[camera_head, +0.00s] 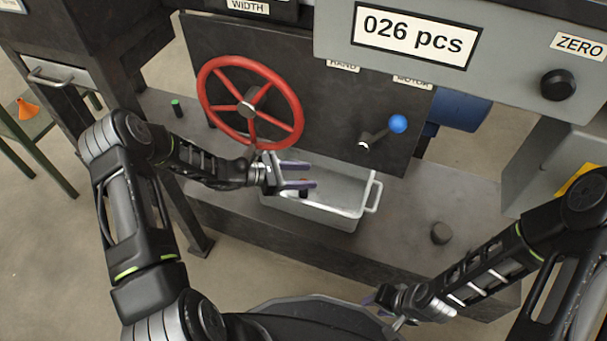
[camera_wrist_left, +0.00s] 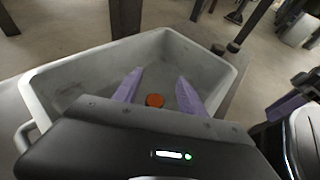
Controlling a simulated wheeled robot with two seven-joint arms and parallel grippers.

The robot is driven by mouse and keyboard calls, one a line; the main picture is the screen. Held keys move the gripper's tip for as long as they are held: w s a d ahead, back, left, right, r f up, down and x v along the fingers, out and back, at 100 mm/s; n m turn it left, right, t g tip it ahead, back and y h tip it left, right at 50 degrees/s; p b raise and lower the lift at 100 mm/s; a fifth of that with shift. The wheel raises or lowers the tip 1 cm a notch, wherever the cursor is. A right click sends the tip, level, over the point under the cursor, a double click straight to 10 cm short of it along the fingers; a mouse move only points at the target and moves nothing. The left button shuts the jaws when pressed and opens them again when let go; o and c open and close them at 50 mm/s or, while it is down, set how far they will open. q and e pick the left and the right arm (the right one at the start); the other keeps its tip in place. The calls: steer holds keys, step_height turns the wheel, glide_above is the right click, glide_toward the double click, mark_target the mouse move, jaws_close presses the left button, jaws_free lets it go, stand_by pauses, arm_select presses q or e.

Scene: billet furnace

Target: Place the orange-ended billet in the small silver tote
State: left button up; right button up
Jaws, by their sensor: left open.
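The small silver tote (camera_head: 335,220) stands on the bench below the machine panel, and its grey walls fill much of the left wrist view (camera_wrist_left: 85,70). My left gripper (camera_head: 302,174) is over the tote, its purple fingers apart. In the left wrist view, the billet's round orange end (camera_wrist_left: 155,100) shows between the open fingers (camera_wrist_left: 155,88), against the tote's inside. In the head view a small dark piece of the billet (camera_head: 304,192) shows just below the fingers. I cannot tell whether it touches the tote floor. My right gripper (camera_head: 393,308) is low at the right, away from the tote.
A red handwheel (camera_head: 249,103) and a blue-knobbed lever (camera_head: 398,124) stick out above the tote.

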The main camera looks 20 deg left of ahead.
arm_select(q)
steer(key=shift+s+p, duration=0.15)
steer(key=shift+p, duration=0.4)
steer(key=p+v, duration=0.2)
steer(key=v, duration=0.5)
steer(key=shift+a+r, duration=0.2)
steer(key=shift+r, duration=0.1)
steer(key=shift+c, duration=0.4)
stand_by(0.6)
